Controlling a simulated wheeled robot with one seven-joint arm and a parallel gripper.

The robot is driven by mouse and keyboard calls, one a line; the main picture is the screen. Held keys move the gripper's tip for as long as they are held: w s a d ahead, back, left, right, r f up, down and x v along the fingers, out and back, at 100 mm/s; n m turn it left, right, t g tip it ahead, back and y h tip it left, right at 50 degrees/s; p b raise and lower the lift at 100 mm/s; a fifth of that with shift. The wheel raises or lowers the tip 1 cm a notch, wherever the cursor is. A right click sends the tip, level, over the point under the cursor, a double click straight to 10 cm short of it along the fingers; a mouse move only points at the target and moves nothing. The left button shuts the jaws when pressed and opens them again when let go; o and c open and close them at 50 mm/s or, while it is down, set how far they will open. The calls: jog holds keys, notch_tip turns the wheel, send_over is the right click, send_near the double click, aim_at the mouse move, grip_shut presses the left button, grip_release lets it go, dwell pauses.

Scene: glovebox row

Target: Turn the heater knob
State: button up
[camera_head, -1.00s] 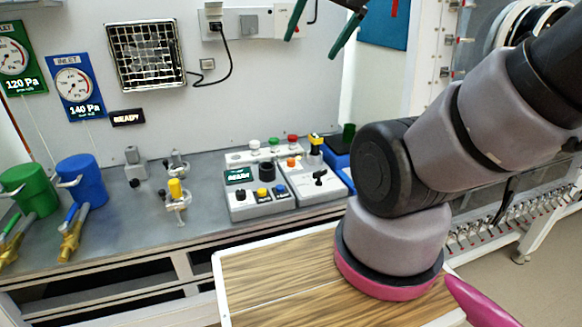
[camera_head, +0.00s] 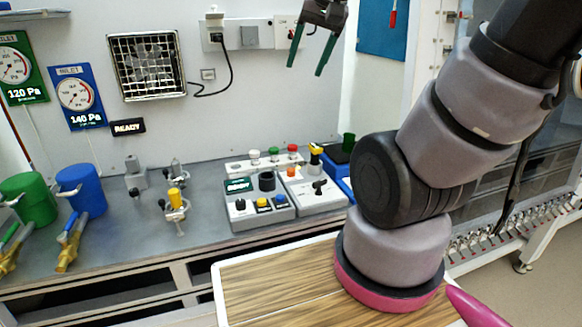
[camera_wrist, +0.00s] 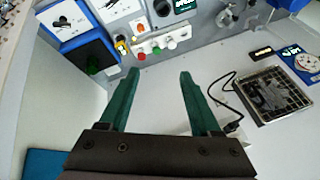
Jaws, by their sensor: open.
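No heater label is readable. The candidate knobs are on two grey control boxes on the bench. The left box (camera_head: 268,217) has a green display, a large black round knob (camera_head: 266,182), which also shows in the wrist view (camera_wrist: 162,8), and a small black knob (camera_head: 240,204). The right box (camera_head: 315,202) has a black lever-like knob (camera_head: 319,186). My gripper (camera_head: 305,70) is open and empty, in front of the wall above the boxes, touching none of them. In the wrist view its green fingers (camera_wrist: 159,72) are apart, short of the button row.
White, green and red buttons (camera_head: 273,154) line the back of the boxes. A black cable (camera_head: 229,70) hangs from a wall socket near my gripper. Valve fittings (camera_head: 175,198) and blue and green canisters (camera_head: 82,188) stand left.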

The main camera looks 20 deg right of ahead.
jog(key=w+f+g+h, duration=0.1)
jog(key=w+f+g, duration=0.2)
jog(key=w+f, duration=0.65)
jog(key=g, duration=0.2)
send_near(291, 169)
jog(key=shift+m+h, duration=0.3)
jog(key=shift+m, duration=0.1)
notch_tip(291, 169, down, 9)
jog(key=shift+w+a+r, duration=0.1)
jog(key=shift+a+r, duration=0.05)
grip_shut()
